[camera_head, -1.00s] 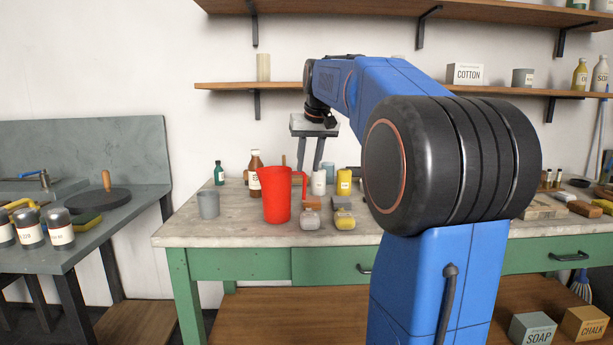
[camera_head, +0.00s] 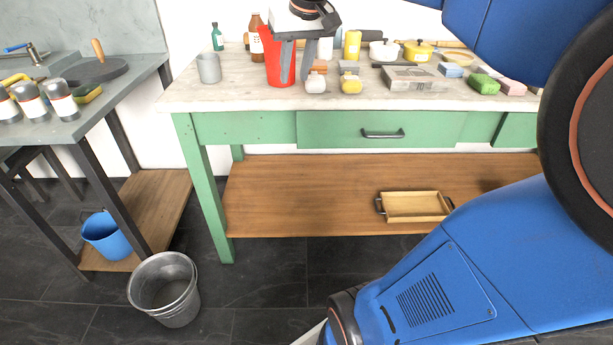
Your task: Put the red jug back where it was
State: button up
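The red jug (camera_head: 270,57) stands upright on the grey-white top of the green workbench (camera_head: 215,98), towards its left part. My gripper (camera_head: 296,78) points down at the jug's right side, where the handle was seen earlier. Its two fingers are spread apart. One finger covers part of the jug's right side, and the other is further right. The handle is mostly hidden behind the gripper. I see no sign of the fingers closed on it.
A brown bottle (camera_head: 256,35), a grey cup (camera_head: 208,68), a yellow container (camera_head: 352,45) and two small jars crowd around the jug. Clear bench top lies left and in front. Below are a wooden tray (camera_head: 415,207), a blue bucket (camera_head: 105,235) and a metal bin (camera_head: 165,289).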

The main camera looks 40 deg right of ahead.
jog(key=s+a+f+n, duration=0.1)
jog(key=s+a+f, duration=0.4)
jog(key=s+f, duration=0.4)
jog(key=s+a+f+n, duration=0.1)
jog(key=s+a+f, duration=0.4)
jog(key=s+f, duration=0.5)
jog(key=shift+a+f+n+y, duration=0.15)
jog(key=shift+f+n+y, duration=0.25)
jog(key=shift+f, duration=0.5)
